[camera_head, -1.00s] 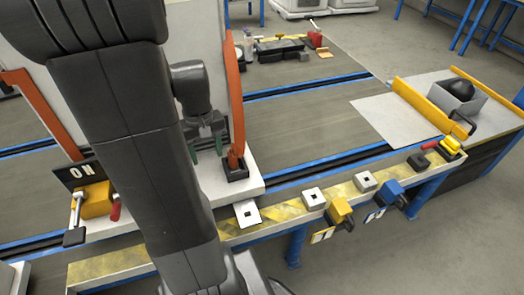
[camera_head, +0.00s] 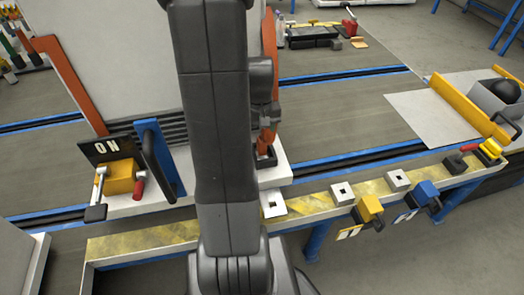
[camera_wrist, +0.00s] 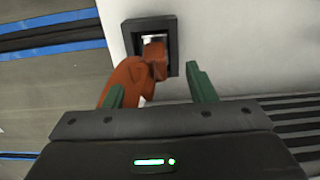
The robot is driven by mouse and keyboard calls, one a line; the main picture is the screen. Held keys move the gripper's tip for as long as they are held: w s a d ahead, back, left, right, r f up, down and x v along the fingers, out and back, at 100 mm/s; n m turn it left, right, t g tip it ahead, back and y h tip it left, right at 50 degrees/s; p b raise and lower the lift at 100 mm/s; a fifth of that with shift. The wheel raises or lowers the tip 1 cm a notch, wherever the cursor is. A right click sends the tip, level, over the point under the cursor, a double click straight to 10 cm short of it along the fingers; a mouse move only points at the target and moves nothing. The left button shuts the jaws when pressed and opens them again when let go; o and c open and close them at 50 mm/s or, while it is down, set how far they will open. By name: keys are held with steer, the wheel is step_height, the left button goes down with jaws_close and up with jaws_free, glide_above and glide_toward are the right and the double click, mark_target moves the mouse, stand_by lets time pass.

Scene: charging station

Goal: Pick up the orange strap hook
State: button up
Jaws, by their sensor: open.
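The orange strap hook (camera_wrist: 140,72) is in the wrist view, its end in a square black socket (camera_wrist: 170,58) on a white surface. In the head view the hook (camera_head: 267,140) is at the lower end of an orange strap, just right of my arm and partly hidden by it. My gripper (camera_wrist: 158,91) is open, with its green fingers apart. The hook shows between and beyond the fingers, close to the left one. I cannot tell whether they touch. In the head view my wrist is beside the strap and the fingertips are mostly hidden.
A second orange strap (camera_head: 70,85) runs down the left of the white panel (camera_head: 110,45). A yellow-striped rail (camera_head: 130,240) crosses the front, bearing blocks and clamps at right.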

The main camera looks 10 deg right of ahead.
mark_target(262, 139)
steer(key=f, duration=0.3)
steer(key=f+b, duration=0.1)
steer(key=shift+d+f, duration=0.35)
steer(key=shift+f, duration=0.05)
jaws_close()
steer(key=shift+r, duration=0.1)
